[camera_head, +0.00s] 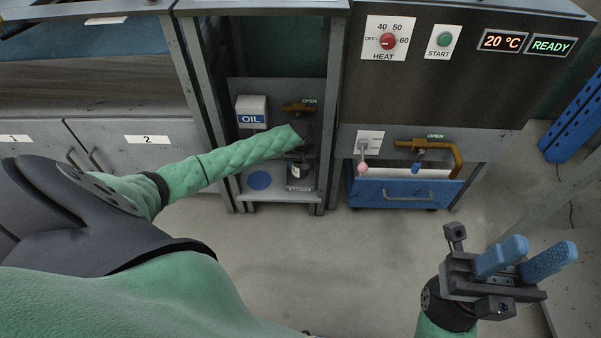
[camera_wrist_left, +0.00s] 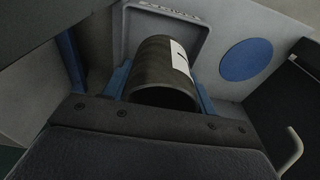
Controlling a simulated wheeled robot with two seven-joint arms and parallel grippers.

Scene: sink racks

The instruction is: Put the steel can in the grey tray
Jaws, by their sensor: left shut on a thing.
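The steel can (camera_wrist_left: 158,70) is a dark, ribbed cylinder with a white label. It is held between the blue fingers of my left gripper (camera_wrist_left: 165,90). The grey tray (camera_wrist_left: 200,30) is square with a raised rim, and the can's far end is over its inside. I cannot tell whether the can touches the tray floor. In the head view my left arm reaches into the bay under the oil box, and the can (camera_head: 297,174) shows small and dark there, its upper part partly hidden by my wrist. My right gripper (camera_head: 524,262) is open and empty at lower right.
A blue disc (camera_head: 259,180) marks the shelf beside the tray. A white OIL box (camera_head: 252,112) and a brass tap (camera_head: 298,107) are above. Right of the bay are another brass tap (camera_head: 425,145) and a blue drawer (camera_head: 400,192). The floor in front is clear.

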